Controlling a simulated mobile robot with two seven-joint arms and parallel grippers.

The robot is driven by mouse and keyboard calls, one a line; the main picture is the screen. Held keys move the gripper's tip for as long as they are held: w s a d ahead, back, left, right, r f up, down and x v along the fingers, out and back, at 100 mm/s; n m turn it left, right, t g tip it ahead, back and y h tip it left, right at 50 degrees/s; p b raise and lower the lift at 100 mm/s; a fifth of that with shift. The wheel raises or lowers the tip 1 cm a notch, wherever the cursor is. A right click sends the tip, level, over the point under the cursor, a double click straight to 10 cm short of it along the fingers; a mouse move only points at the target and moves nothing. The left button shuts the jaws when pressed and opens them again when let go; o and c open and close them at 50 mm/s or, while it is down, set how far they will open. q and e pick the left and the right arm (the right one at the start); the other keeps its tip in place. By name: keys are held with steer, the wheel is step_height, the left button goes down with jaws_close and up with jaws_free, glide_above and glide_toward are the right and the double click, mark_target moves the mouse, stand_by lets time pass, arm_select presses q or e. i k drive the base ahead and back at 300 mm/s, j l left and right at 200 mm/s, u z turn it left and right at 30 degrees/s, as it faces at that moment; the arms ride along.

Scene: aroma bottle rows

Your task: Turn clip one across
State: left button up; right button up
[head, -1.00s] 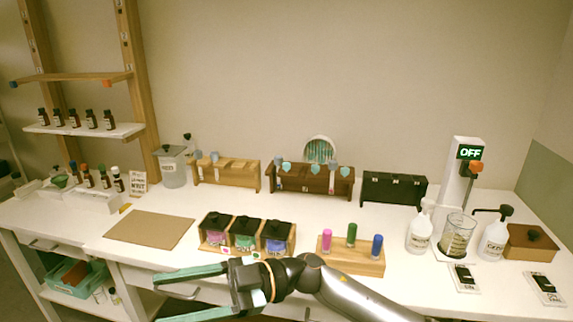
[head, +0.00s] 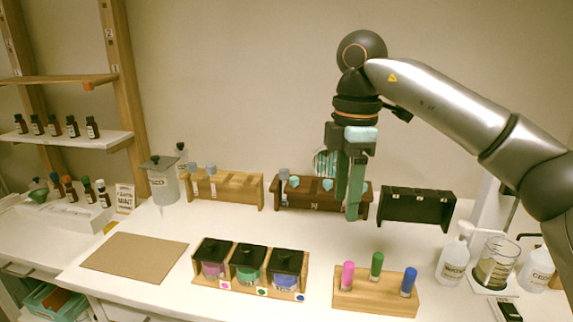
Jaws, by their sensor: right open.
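No label tells me which part is clip one. The dark brown rack (head: 275,197) at the back carries small teal tabs, one at left (head: 294,182) and one further right (head: 327,184); its right part is partly behind my right gripper. The black rack (head: 417,210) to its right has small pale marks along its top edge, too small to make out. My right gripper (head: 352,205) points down, open and empty, in front of the brown rack's right end and left of the black rack. I cannot tell whether it touches the brown rack. My left gripper is not in view.
A light wood rack (head: 240,190) stands further left. In front are three black-lidded jars (head: 247,265) and a wooden block (head: 375,298) with pink, green and blue vials. A brown mat (head: 135,260) lies at left. Pump bottles and a beaker (head: 495,262) stand at right.

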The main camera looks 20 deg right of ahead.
mark_target(294, 180)
steer(key=i, duration=1.1)
